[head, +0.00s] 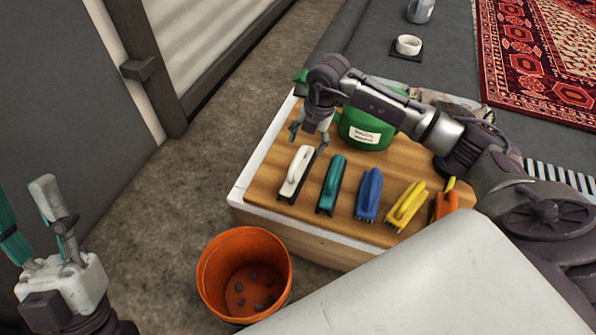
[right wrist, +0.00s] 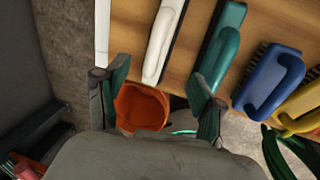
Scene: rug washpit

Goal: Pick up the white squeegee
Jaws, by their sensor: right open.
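The white squeegee (head: 297,172) lies on the wooden top of the bench, leftmost in a row of handled tools. It has a long white handle and a dark edge along one side. It also shows in the right wrist view (right wrist: 163,42), ahead of the fingers and between their lines. My right gripper (head: 308,139) is open and empty, just behind and above the squeegee, apart from it. Its two fingers also show in the right wrist view (right wrist: 157,98). My left gripper (head: 38,228) is at the lower left, fingers spread, far from the squeegee.
A teal tool (head: 331,185), a blue brush (head: 369,194), a yellow brush (head: 406,206) and an orange tool (head: 446,204) continue the row rightward. A green labelled container (head: 366,131) stands behind. An orange bucket (head: 211,277) is on the floor before the bench (head: 290,225).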

